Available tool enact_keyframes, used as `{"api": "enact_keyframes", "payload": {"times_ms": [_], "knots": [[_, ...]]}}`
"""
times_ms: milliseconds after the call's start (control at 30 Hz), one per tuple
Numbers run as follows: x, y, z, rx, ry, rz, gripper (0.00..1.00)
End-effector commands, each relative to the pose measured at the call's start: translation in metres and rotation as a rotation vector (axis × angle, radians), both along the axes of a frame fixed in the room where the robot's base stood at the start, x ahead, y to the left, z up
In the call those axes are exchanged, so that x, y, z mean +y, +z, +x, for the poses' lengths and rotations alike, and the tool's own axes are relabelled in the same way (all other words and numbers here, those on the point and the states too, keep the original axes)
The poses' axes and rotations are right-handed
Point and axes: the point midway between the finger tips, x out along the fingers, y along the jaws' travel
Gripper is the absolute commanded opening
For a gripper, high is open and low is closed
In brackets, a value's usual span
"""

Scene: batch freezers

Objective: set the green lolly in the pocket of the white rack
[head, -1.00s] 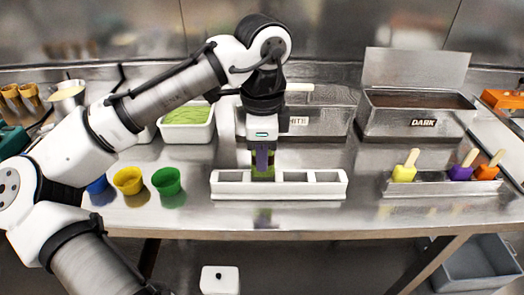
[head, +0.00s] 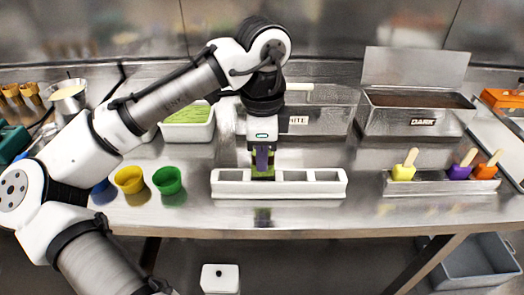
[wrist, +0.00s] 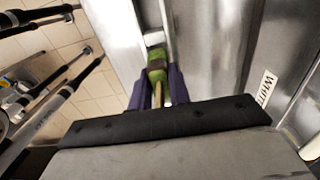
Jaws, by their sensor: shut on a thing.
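The white rack (head: 318,189) lies on the steel counter below my arm, with several square pockets in a row. My gripper (head: 263,162) points down over the rack's left-middle part. It is shut on the green lolly, which shows in the wrist view (wrist: 157,68) between the purple fingers (wrist: 157,92), with its pale stick towards the palm. In the head view the lolly's green body (head: 263,173) shows at the level of the rack's top. The front wall hides its lower end, so I cannot tell how deep it sits.
A steel holder (head: 425,187) to the right carries yellow, purple and orange lollies. Yellow (head: 129,179) and green (head: 168,180) cups stand left of the rack. Behind are a tub labelled DARK (head: 420,113) and a bin with pale green contents (head: 188,116).

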Motion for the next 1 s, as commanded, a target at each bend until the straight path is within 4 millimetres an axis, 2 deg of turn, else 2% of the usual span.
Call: {"api": "enact_keyframes", "payload": {"times_ms": [1000], "knots": [[0.000, -0.021, 0.000, 0.000, -0.001, 0.000, 0.00]]}}
